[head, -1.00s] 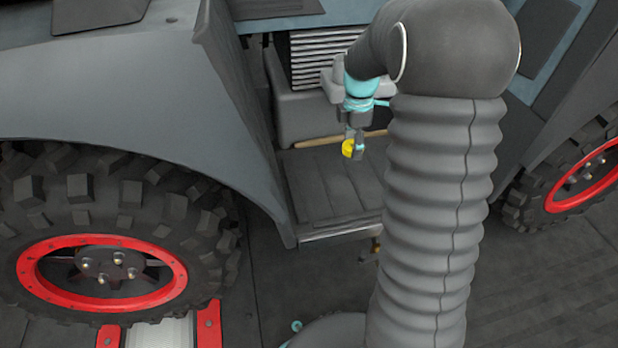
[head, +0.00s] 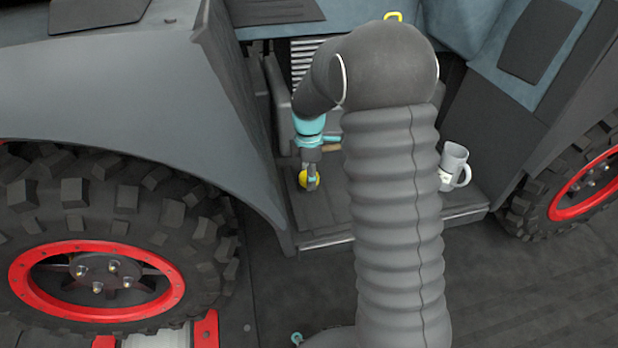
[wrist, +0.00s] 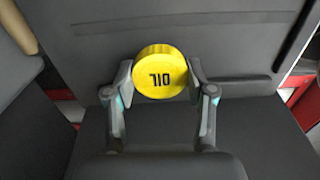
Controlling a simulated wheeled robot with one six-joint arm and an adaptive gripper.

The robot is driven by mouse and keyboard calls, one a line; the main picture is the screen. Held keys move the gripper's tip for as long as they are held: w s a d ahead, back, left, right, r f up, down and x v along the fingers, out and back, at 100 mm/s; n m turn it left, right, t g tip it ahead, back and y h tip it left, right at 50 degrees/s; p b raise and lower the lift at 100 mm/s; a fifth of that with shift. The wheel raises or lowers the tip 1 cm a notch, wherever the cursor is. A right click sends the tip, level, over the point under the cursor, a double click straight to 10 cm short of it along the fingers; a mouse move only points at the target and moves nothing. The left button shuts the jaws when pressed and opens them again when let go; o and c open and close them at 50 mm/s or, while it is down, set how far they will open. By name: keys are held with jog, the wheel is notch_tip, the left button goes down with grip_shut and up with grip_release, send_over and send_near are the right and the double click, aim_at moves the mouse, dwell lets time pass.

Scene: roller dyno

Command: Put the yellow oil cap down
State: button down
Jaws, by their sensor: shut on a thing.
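The yellow oil cap (wrist: 160,72) is round, with dark lettering on its face that appears upside down in the wrist view. My gripper (wrist: 161,80) is shut on it, one finger on each side. In the head view the cap (head: 308,180) and my gripper (head: 311,186) are over the left part of the dark floor panel in the vehicle's open doorway. I cannot tell whether the cap touches the panel. My fingers hide part of the cap in the head view.
A grey mug-like container (head: 454,166) with a pale handle stands at the right of the floor panel (head: 330,222). A wooden handle (head: 331,148) lies behind my gripper. Large tyres (head: 120,240) flank the doorway. A yellow loop (head: 394,16) shows at the top.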

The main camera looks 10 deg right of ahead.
jog(key=shift+f, duration=0.9)
jog(key=shift+f, duration=0.2)
jog(key=shift+c, duration=2)
grip_release()
jog(key=shift+r, duration=0.1)
